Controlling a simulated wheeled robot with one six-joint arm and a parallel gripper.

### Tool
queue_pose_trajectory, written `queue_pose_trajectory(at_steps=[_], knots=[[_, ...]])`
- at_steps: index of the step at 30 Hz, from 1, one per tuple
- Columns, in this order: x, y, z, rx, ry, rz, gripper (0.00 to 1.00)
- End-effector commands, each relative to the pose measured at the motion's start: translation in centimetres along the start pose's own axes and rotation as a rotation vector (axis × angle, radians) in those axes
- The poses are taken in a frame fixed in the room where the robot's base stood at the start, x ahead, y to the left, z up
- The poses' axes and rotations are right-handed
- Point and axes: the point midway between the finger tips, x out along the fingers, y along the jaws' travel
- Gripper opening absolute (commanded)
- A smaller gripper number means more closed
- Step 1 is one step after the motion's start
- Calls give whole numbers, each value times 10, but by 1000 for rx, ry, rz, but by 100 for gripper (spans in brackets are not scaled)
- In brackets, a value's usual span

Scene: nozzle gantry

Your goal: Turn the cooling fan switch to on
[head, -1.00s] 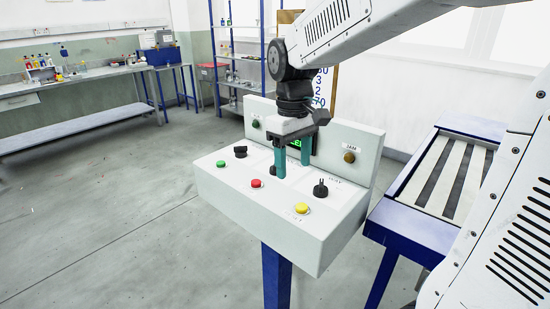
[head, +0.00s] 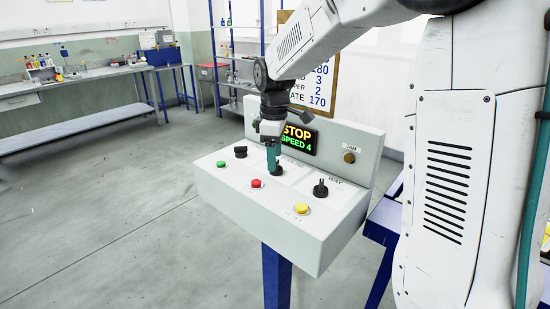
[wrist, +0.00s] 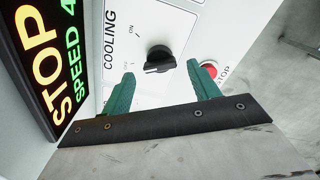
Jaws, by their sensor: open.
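The cooling switch is a black rotary knob (wrist: 159,58) on the white panel, under the printed word COOLING in the wrist view. ON and a faint OFF are printed beside it. The knob's white-marked end points toward the OFF side. My gripper (wrist: 163,78) is open, with one teal finger on each side of the knob in that view and a gap to it on both sides. In the head view my gripper (head: 272,162) points down at the middle knob (head: 279,171), which it partly hides. I cannot tell whether the fingers touch the panel.
The console (head: 245,208) also carries a left black knob (head: 240,151), a right black knob (head: 320,189), and green (head: 221,164), red (head: 257,184) and yellow (head: 303,209) buttons. The display (head: 299,139) reads STOP, SPEED 4, and stands close behind my gripper.

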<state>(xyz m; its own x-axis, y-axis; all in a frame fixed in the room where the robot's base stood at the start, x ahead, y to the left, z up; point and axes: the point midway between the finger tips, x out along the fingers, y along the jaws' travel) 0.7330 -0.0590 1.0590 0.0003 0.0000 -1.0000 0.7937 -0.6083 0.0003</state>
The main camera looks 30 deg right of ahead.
Motion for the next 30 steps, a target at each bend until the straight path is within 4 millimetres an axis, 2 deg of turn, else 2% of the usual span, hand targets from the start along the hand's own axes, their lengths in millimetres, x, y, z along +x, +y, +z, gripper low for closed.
queue_pose_trajectory(at_steps=[4,12,13,17,18,30], knots=[[11,0,0,0,0,-1,61],[13,0,0,0,0,0,61],[13,0,0,0,0,0,55],[13,0,0,0,0,0,19],[13,0,0,0,0,0,16],[12,0,0,63,0,1,16]])
